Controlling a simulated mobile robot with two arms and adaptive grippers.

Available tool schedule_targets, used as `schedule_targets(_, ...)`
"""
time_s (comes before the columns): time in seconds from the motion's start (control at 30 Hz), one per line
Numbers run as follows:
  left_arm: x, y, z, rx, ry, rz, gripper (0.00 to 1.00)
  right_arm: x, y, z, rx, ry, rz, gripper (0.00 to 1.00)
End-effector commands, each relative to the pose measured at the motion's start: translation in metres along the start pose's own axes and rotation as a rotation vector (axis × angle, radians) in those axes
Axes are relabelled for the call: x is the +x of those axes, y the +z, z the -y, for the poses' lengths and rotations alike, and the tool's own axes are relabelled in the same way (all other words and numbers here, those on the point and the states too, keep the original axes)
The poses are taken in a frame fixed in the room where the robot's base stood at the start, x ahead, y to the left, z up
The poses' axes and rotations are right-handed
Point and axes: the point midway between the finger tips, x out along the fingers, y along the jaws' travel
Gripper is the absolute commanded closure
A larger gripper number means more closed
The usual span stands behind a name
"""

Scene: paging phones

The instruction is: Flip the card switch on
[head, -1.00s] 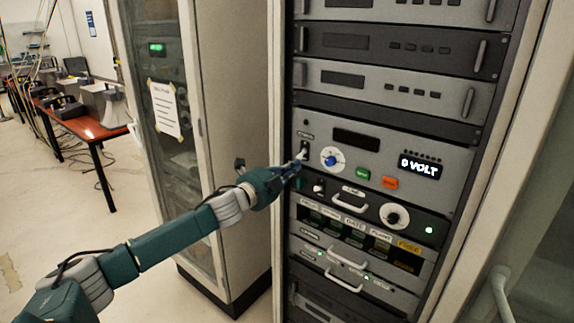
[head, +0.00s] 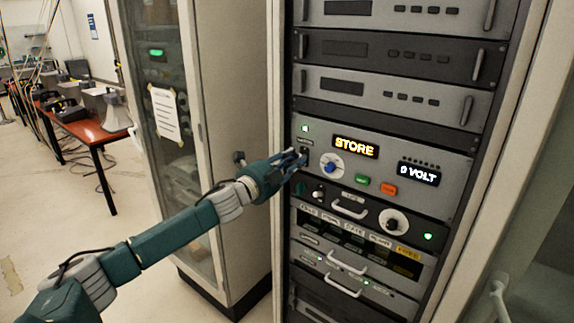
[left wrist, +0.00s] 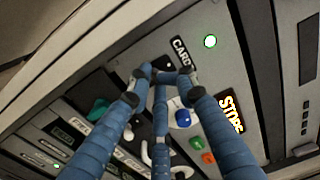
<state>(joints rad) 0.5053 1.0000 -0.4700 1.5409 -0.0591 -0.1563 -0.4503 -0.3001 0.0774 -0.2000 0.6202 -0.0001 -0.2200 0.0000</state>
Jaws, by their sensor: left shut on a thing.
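The card switch (head: 304,150) is at the left end of the grey panel in the rack, under a small lit green lamp (head: 304,128). My left gripper (head: 302,157) is at the switch, its fingers shut on it and largely covering it. In the left wrist view the blue fingers (left wrist: 161,78) close in just beside the "CARD" label (left wrist: 181,52); the lever itself is mostly hidden, so I cannot see its exact position. The panel's display (head: 355,147) is lit and reads "STORE". My right gripper is not in view.
Close to the fingers are a blue knob (head: 332,166), a green button (head: 362,180) and an orange button (head: 388,189). A handle (head: 350,209) sticks out just below. A second cabinet (head: 240,100) stands left of the rack.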

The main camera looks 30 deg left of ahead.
Motion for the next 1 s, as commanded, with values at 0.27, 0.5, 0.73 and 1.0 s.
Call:
schedule_targets(0.27, -0.014, 0.0, -0.017, -0.007, 0.018, 0.003, 1.0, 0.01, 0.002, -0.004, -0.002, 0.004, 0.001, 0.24)
schedule_targets(0.5, -0.039, 0.0, -0.018, -0.005, 0.019, 0.003, 1.0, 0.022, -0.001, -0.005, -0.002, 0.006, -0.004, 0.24)
schedule_targets(0.73, -0.063, 0.0, -0.018, -0.003, 0.02, 0.003, 1.0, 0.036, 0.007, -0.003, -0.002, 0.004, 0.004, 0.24)
schedule_targets(1.0, -0.08, -0.001, -0.014, -0.004, 0.019, 0.002, 1.0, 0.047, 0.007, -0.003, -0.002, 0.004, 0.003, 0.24)
